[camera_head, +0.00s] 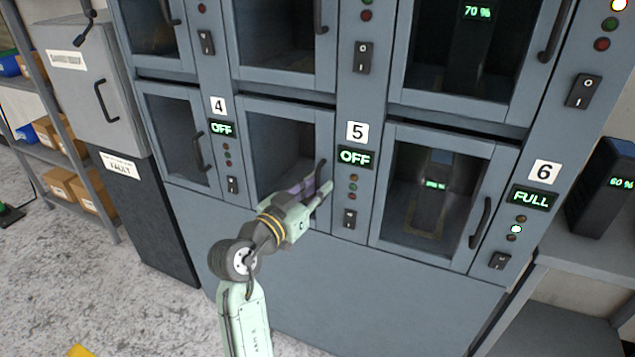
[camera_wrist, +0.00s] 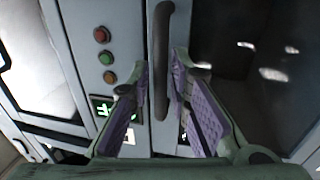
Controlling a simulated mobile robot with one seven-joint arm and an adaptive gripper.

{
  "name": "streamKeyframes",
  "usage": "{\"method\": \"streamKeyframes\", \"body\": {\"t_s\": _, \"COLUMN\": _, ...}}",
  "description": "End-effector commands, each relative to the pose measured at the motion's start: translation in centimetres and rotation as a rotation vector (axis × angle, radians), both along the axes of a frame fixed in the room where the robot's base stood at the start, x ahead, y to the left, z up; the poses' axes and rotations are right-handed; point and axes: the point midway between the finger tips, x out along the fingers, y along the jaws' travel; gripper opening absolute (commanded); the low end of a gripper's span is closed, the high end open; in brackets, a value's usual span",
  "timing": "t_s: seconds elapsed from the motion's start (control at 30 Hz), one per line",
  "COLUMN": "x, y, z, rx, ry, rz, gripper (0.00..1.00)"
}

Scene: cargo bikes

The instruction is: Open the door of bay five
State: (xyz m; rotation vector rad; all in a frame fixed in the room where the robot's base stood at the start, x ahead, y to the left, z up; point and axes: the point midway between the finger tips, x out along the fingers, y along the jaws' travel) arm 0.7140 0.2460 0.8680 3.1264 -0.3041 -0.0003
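The door of bay five (camera_head: 262,130) is the middle glazed door of the lower row, closed, with its number plate (camera_head: 357,132) to its right. Its dark upright bar handle (camera_head: 321,170) is on the door's right side. My gripper (camera_head: 316,187) is at this handle. In the wrist view, the handle (camera_wrist: 162,50) comes down between the two purple-padded fingers of my gripper (camera_wrist: 160,85). The fingers are open, one on each side of the handle, with a gap showing at least on the left. Whether the right finger touches it I cannot tell. My gripper partly hides the door's lower right.
Bay five's display (camera_head: 355,156) reads OFF, with lamps and a switch (camera_head: 349,219) below. Bay four (camera_head: 180,135) and bay six (camera_head: 440,190) doors flank it, closed. A shelf with a black battery (camera_head: 606,190) is at right. The floor at left is mostly clear.

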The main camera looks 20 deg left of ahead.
Motion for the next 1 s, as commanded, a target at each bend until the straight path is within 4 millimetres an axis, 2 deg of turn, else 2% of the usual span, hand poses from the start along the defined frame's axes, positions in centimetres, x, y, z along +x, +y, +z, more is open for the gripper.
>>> {"method": "streamKeyframes", "body": {"t_s": 0.3, "x": 0.25, "y": -0.03, "z": -0.03, "rx": 0.0, "ry": 0.0, "rz": 0.001, "gripper": 0.17}}
{"method": "streamKeyframes", "body": {"t_s": 0.57, "x": 0.22, "y": -0.02, "z": -0.02, "rx": 0.0, "ry": 0.0, "rz": 0.001, "gripper": 0.0}}
{"method": "streamKeyframes", "body": {"t_s": 1.0, "x": 0.21, "y": -0.02, "z": 0.0, "rx": 0.0, "ry": 0.0, "rz": 0.001, "gripper": 0.0}}
